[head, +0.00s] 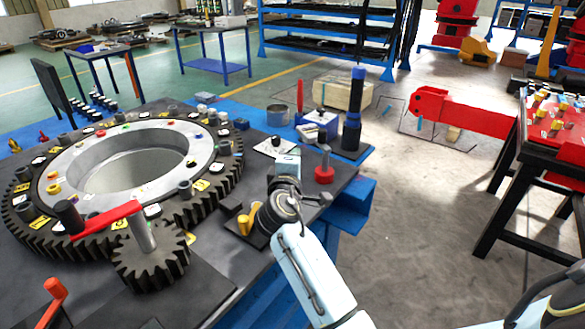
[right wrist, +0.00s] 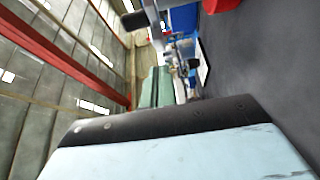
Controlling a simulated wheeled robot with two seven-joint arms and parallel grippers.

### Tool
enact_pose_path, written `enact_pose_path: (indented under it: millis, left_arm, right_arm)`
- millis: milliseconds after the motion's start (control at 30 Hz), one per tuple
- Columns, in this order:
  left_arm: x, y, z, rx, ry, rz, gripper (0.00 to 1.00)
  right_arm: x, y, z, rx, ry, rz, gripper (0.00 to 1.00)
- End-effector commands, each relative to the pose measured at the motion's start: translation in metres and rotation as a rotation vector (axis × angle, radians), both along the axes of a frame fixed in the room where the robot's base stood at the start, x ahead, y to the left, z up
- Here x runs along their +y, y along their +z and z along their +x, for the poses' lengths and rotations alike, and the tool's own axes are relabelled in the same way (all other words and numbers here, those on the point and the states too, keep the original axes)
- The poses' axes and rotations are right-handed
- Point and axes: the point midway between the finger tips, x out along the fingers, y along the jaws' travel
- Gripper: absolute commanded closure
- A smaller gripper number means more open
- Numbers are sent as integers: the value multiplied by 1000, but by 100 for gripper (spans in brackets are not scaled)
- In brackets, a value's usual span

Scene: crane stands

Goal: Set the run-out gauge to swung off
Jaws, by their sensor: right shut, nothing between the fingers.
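A red arm (head: 108,218) sits on a grey post (head: 142,236) above the small dark pinion gear (head: 152,262). It reaches left over the rim of the large ring gear (head: 30,222), near a black cylinder (head: 68,216). I take this arm to be the run-out gauge, but cannot be sure. My right gripper (head: 285,183) is shut and empty, over the table's right part. It is to the right of the red arm and well apart from it. In the right wrist view, my pale link fills the lower part and the gauge cannot be made out. My left gripper is not in view.
A red-based grey post (head: 324,168) stands close to the right of my right gripper. A yellow-handled part (head: 246,222) lies near it on the left. A tall black and blue cylinder (head: 354,115) stands at the table's back right. A red bar (head: 465,117) spans the right aisle.

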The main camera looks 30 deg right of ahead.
Motion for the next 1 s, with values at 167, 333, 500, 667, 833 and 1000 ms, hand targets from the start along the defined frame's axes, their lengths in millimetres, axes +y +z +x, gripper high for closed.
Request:
enact_pose_path:
  millis: [167,333,500,667,833,1000]
  left_arm:
    - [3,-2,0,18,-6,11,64]
    - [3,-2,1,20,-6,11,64]
    - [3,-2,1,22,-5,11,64]
    - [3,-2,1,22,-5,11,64]
    - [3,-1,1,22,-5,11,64]
    - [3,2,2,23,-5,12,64]
  right_arm:
    - [22,-3,-27,-1,4,4,100]
    - [32,-1,-39,-3,5,4,100]
    - [35,-1,-42,-3,6,4,100]
    - [35,0,-42,-3,6,4,100]
    - [35,0,-41,-3,6,4,100]
    - [35,3,-41,-3,6,4,100]
